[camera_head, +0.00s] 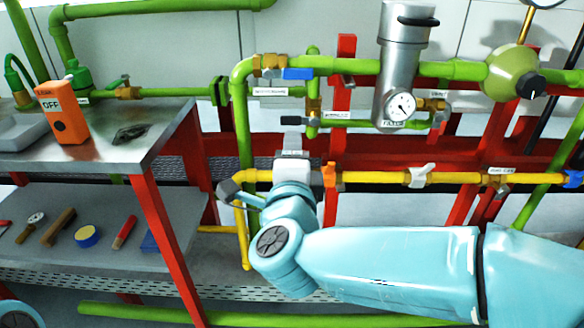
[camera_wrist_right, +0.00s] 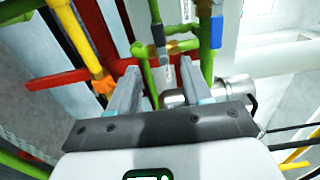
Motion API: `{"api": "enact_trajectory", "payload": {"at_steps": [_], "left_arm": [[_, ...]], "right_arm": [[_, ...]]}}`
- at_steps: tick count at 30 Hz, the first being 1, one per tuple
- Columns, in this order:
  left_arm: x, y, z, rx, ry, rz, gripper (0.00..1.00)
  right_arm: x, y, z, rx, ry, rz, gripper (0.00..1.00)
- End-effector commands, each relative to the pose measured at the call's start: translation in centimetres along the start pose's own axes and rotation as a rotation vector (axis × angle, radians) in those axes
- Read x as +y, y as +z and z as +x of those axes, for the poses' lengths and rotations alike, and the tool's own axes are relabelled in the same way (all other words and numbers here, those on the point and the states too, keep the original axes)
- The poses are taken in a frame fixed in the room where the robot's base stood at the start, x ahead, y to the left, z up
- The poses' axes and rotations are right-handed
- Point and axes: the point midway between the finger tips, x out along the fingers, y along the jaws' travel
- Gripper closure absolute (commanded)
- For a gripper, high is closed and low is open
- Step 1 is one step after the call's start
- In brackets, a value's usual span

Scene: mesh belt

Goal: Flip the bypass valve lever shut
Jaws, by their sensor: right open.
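A brass valve (camera_head: 314,104) sits on the vertical green branch pipe (camera_head: 312,131), just beyond and right of the gripper. The labels are too small to read, so I cannot be sure which is the bypass valve. A dark grey lever (camera_wrist_right: 158,36) shows beyond the fingertips, apart from them, beside a brass fitting (camera_wrist_right: 184,46). My left gripper is not in view.
A blue lever (camera_head: 298,74) is on the upper green pipe. The steel filter (camera_head: 396,70) with its gauge stands right. A yellow pipe (camera_head: 375,178) with an orange lever (camera_head: 329,174) runs close to my arm. A metal bench (camera_head: 160,118) stands left.

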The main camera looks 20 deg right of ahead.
Motion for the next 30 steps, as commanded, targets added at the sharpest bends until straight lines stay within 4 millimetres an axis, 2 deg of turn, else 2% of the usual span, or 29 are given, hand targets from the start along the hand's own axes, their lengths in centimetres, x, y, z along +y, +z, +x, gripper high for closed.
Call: {"api": "enact_trajectory", "payload": {"at_steps": [1,3,9,20,23,26,29,30], "left_arm": [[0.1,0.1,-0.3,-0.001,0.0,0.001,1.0],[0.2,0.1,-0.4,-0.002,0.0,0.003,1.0],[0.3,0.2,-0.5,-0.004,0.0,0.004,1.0],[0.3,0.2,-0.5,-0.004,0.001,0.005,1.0],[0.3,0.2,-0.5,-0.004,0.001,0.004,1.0],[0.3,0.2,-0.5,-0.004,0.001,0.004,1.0],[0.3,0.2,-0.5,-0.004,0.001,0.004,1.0],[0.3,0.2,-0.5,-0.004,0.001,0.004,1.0]], "right_arm": [[-0.2,0.1,-1.3,-0.005,-0.001,0.0,0.51],[-0.2,0.1,-2.7,-0.003,-0.001,0.002,0.51],[-0.1,0.0,-5.0,0.0,-0.001,0.002,0.51],[0.0,0.0,-5.4,0.002,0.0,0.001,0.51],[0.6,-1.0,-4.7,0.029,0.012,-0.005,0.51],[4.1,-3.1,-2.3,0.103,0.074,-0.06,0.51],[10.7,-6.2,0.5,0.189,0.185,-0.171,0.51],[13.9,-7.4,1.4,0.202,0.235,-0.23,0.51]]}}
